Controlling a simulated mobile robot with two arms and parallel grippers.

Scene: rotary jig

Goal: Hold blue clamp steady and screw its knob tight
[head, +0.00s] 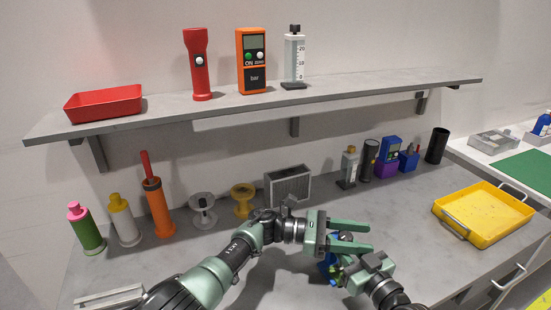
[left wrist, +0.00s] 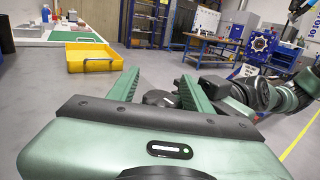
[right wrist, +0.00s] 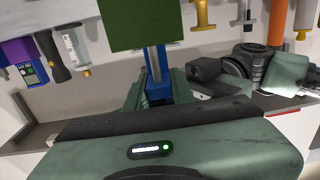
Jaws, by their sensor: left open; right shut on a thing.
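The blue clamp (head: 327,268) is small and partly hidden behind my grippers in the head view. My right gripper (head: 343,273) is shut on it. In the right wrist view my right gripper (right wrist: 157,92) has its fingers on either side of the blue body (right wrist: 157,85), with a flat green piece (right wrist: 145,25) beyond it. My left gripper (head: 362,237) is open and empty just above and beside the clamp. In the left wrist view its spread fingers (left wrist: 158,85) frame dark parts of my right arm. I cannot make out the knob.
A yellow tray (head: 485,213) stands on the right of the bench. A shelf (head: 200,112) above holds a red tray, a flashlight, an orange meter and a bottle.

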